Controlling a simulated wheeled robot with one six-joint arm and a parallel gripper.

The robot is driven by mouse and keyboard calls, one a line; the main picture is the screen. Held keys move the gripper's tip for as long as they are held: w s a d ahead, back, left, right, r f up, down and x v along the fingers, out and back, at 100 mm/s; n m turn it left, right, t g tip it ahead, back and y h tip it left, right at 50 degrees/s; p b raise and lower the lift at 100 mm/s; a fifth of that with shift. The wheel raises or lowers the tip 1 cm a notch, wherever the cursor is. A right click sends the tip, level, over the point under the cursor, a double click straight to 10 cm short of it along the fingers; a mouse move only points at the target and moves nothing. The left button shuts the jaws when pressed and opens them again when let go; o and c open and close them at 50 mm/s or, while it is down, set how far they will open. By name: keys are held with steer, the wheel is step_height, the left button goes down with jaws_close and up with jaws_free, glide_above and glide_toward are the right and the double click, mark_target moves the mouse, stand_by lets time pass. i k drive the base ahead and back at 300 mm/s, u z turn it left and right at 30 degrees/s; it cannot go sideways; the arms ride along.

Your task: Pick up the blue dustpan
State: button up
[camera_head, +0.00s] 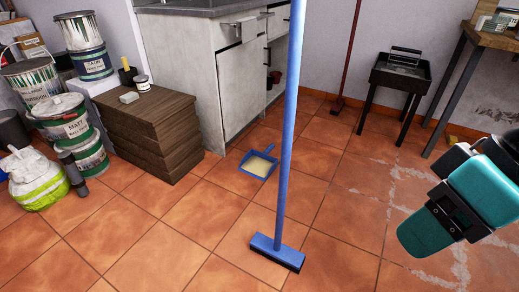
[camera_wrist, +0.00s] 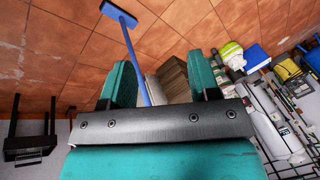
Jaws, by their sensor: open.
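The blue dustpan (camera_head: 261,157) lies on the tiled floor in the head view, in front of the white cabinet's right end. Its inside looks cream, and its short handle points away toward the cabinet. My gripper (camera_head: 459,208) is at the right of the head view, well apart from the dustpan, with teal fingers. In the wrist view my gripper (camera_wrist: 163,62) has its two fingers spread with nothing held between them. I cannot make out the dustpan in the wrist view.
A blue broom (camera_head: 277,251) stands upright right of the dustpan; it also shows in the wrist view (camera_wrist: 119,14). A black grill (camera_head: 400,72) and a workbench (camera_head: 493,38) are at back right.

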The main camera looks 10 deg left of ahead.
mark_target(258, 164)
steer(key=z, duration=0.7)
steer(key=i, duration=4)
steer(key=u, duration=3.95)
steer(key=i, duration=0.5)
steer(key=u, duration=0.15)
